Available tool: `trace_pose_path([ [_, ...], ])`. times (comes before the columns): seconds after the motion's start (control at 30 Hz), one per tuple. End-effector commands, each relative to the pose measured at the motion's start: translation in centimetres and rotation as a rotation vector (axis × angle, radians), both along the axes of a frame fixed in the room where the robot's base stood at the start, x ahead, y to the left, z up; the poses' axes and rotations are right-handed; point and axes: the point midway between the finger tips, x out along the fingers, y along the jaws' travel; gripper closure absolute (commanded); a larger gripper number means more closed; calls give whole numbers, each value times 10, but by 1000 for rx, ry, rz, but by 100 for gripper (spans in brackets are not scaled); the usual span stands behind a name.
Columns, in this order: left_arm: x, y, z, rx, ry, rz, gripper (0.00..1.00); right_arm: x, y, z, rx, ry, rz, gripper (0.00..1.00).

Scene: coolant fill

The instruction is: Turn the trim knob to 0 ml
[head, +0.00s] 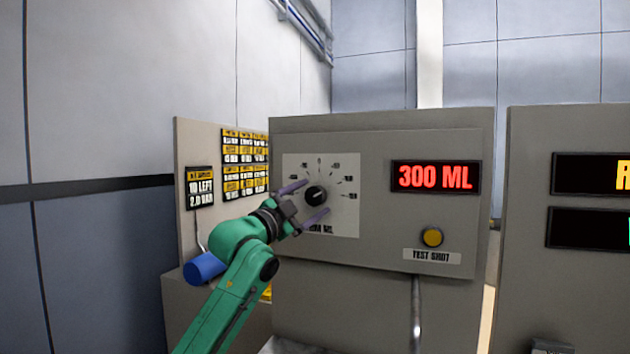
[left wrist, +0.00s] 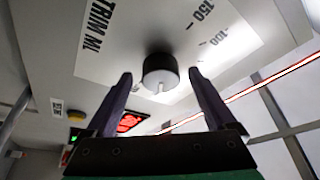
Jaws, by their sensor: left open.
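The black trim knob (head: 316,196) sits on a white dial plate (head: 345,215) with marks around it, on the grey panel. It also shows in the left wrist view (left wrist: 160,70), with a pale pointer mark on its face. Its exact setting is too small to read. My left gripper (head: 314,199) is open in front of the dial, its fingers on either side of the knob. In the left wrist view its fingertips (left wrist: 161,76) show gaps to the knob on both sides. A display (head: 436,177) reads 300 ML in red. My right gripper is not in view.
A yellow button (head: 432,237) labelled TEST SHOT is below the display. A side panel with yellow and black labels (head: 245,160) stands at left, with a blue cylinder (head: 204,268) near its base. Another cabinet (head: 525,150) with dark displays stands at right.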

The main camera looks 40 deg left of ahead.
Motion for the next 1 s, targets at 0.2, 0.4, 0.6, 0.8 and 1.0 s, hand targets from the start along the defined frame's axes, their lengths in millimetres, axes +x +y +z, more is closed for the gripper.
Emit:
trace_pose_path([
  [0.2, 19, 0, 5, 0, -1, 0, 11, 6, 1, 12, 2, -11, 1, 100],
  [0.4, 19, 0, 4, 1, -1, -1, 15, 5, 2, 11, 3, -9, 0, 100],
  [0.6, 19, 0, 3, 1, 1, 0, 91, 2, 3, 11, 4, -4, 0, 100],
  [0.8, 19, 0, 3, -6, -1, -1, 96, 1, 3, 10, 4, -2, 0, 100],
  [1.0, 19, -1, 2, -54, -17, -2, 96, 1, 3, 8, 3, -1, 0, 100],
])
